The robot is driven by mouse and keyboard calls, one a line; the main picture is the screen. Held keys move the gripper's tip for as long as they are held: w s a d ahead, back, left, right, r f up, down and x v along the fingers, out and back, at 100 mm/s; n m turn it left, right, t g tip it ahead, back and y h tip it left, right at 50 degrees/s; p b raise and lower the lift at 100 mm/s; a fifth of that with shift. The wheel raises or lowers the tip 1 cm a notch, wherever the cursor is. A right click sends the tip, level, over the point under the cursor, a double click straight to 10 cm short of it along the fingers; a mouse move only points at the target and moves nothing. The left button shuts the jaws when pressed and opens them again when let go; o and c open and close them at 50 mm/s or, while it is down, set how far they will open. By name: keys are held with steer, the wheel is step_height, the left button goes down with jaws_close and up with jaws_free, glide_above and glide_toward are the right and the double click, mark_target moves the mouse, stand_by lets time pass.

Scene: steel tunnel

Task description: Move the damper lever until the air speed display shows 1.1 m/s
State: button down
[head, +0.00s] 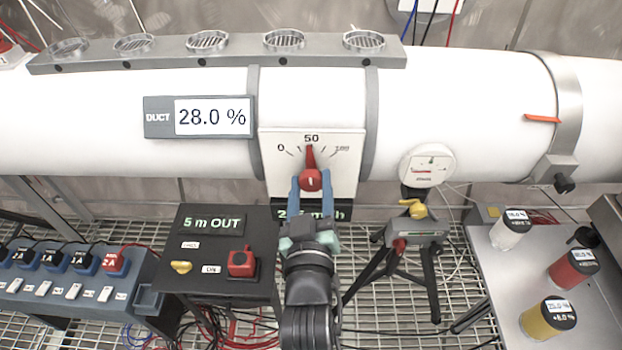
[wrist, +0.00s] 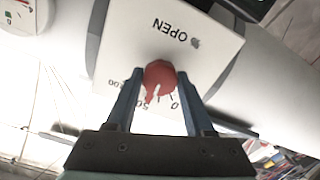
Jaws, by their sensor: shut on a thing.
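The damper lever (head: 310,158) is a red pointer with a round hub on a white dial plate (head: 345,165) marked 0, 50 and 100. In the head view it points almost straight up, near 50. My gripper (head: 311,183) is shut on the hub, one blue finger on each side; the wrist view also shows the red hub (wrist: 159,75) between the fingers. No m/s reading is legible.
A duct display (head: 212,117) reads 28.0 %. A round gauge (head: 428,165) hangs right of the dial, above a tripod (head: 405,245). A black box (head: 215,250) reading "5 m OUT" stands left of my arm. Several labelled cylinders stand on a table (head: 510,290) at right.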

steer(key=shift+c, duration=1.4)
jaws_free()
steer(key=s+b, duration=0.1)
steer(key=s, duration=1.2)
steer(key=shift+b, duration=0.3)
